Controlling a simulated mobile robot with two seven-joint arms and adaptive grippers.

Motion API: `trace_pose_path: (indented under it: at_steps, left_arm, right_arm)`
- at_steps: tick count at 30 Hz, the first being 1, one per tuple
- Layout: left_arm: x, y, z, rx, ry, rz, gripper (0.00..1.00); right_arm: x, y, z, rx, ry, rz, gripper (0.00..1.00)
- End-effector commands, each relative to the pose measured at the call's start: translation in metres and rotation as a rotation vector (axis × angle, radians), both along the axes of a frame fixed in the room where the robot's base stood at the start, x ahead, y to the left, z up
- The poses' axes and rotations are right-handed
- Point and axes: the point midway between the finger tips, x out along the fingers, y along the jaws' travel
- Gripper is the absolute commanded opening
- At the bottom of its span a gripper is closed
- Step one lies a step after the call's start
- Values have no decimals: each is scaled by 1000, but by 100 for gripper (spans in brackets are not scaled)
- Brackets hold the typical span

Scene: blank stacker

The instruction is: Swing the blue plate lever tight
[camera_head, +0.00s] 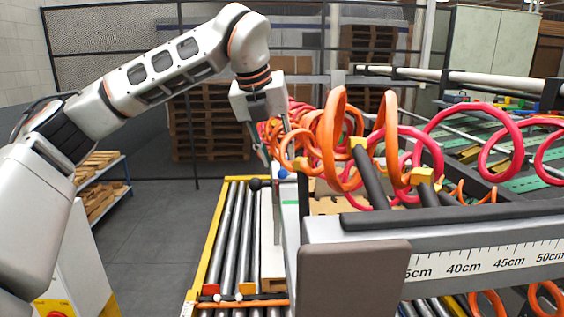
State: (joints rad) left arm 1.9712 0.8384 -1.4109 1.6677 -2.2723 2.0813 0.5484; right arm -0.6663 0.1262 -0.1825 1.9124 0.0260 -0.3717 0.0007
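A small blue piece (283,173) shows at the left end of the machine, below my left gripper. A dark ball-ended lever (256,184) sticks out to the left just beside it. I cannot tell how the two are joined or how tight the lever is. My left gripper (274,148) hangs down from the upper left, just above the blue piece. Its fingers look spread apart, with nothing visible between them. The right fingertip is partly lost against the coiled hoses behind. My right gripper is not in view.
Orange and red coiled hoses (340,140) crowd the space right of my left gripper. A roller conveyor (228,240) with yellow rails runs below. A grey panel (352,290) and a centimetre scale (480,262) stand in front. Open floor (160,215) lies to the left.

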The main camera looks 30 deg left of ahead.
Motion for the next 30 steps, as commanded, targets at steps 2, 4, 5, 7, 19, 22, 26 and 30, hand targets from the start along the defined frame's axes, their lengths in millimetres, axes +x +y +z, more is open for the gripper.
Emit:
trace_pose_path:
  at_steps: [2,4,5,7,19,22,26,30]
  left_arm:
    - [5,0,-11,0,3,-1,30]
    - [9,0,-19,0,1,0,30]
    - [10,0,-21,0,0,0,30]
    - [12,0,-26,0,1,0,30]
    - [15,-1,-31,0,-1,-1,19]
    - [15,-1,-31,0,-1,0,0]
    - [15,-1,-31,0,-1,0,0]
    - [14,0,-31,0,-1,-1,0]
  right_arm:
    - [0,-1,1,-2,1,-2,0]
    - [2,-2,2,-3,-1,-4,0]
    - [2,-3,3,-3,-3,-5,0]
    - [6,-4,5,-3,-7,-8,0]
    - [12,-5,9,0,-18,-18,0]
    - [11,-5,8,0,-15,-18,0]
    - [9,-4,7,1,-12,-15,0]
    - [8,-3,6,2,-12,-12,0]
